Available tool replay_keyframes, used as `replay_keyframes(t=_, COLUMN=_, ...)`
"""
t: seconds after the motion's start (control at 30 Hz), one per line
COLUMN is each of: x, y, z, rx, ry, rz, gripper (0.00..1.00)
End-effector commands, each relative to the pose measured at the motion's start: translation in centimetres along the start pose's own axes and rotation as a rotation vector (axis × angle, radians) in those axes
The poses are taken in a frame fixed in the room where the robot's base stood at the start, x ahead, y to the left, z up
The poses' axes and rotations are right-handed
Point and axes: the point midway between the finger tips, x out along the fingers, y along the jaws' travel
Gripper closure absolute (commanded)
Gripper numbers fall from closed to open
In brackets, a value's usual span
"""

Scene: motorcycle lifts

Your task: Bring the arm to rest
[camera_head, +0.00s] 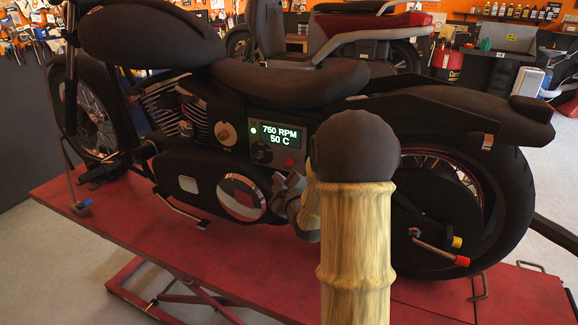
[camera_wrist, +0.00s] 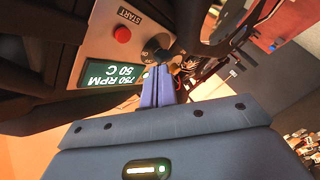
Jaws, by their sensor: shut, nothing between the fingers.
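My gripper (camera_wrist: 157,72) is shut and empty in the wrist view. Its two blue-grey fingers lie together, with the tips close to a black knob (camera_wrist: 154,50) on the control panel; I cannot tell whether they touch. In the head view my gripper (camera_head: 285,186) is just below the panel (camera_head: 285,142), partly hidden by my arm (camera_head: 355,210), which reaches up across the lower middle. The panel's display (camera_head: 279,134) reads 750 RPM and 50 C, beside a lit green lamp (camera_head: 253,130). A red button (camera_wrist: 121,34) marked START sits beside the knob.
A black motorcycle (camera_head: 290,85) stands on a red lift table (camera_head: 110,205), close behind my gripper. A lever with red and yellow tips (camera_head: 440,252) sticks out by the rear wheel (camera_head: 515,190). Open grey floor (camera_head: 50,265) shows at the lower left.

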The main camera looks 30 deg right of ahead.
Motion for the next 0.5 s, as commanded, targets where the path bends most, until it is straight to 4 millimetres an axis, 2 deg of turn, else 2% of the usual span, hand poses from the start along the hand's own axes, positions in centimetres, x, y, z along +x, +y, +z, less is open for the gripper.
replay_keyframes(t=0.37, x=0.02, y=0.02, z=0.01, rx=0.000, ry=-0.001, rz=-0.001, gripper=1.00)
replay_keyframes(t=0.5, x=-0.25, y=-0.75, z=-0.19, rx=0.024, ry=-0.028, rz=-0.032, gripper=1.00)
